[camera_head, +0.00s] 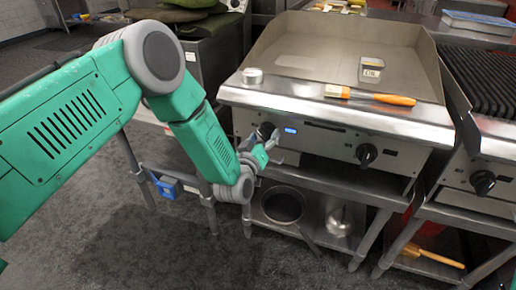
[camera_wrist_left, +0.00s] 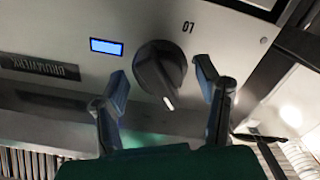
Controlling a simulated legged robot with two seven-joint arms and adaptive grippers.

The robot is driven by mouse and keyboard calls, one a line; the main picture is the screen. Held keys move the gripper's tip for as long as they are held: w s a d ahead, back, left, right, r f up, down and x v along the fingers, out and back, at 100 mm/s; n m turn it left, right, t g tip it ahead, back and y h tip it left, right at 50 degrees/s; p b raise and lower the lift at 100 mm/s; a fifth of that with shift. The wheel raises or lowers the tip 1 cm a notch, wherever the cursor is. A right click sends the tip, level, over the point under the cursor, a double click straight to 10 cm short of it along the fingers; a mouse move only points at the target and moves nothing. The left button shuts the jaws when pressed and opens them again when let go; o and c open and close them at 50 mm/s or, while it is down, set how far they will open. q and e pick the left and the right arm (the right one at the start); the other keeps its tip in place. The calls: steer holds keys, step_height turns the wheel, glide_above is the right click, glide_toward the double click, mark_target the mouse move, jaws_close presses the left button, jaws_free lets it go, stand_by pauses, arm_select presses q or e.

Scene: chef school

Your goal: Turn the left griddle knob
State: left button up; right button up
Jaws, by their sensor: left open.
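The griddle (camera_head: 330,90) stands in front of me with a steel front panel. Its left knob (camera_head: 266,130) is black and sits left of a lit blue display (camera_head: 290,131). In the left wrist view the left knob (camera_wrist_left: 160,68) is large, with a white mark on its lower edge. My left gripper (camera_head: 270,143) is at this knob. In the wrist view its two fingers (camera_wrist_left: 165,88) are open, one on each side of the knob's lower part, with visible gaps to it. The right griddle knob (camera_head: 366,154) is black and apart from the gripper. My right gripper is not in view.
A grill (camera_head: 485,80) adjoins at right. A shelf below holds a dark pan (camera_head: 283,206).

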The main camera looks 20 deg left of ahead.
arm_select(q)
steer(key=s, duration=1)
steer(key=shift+s+a+f, duration=0.2)
steer(key=shift+s, duration=0.2)
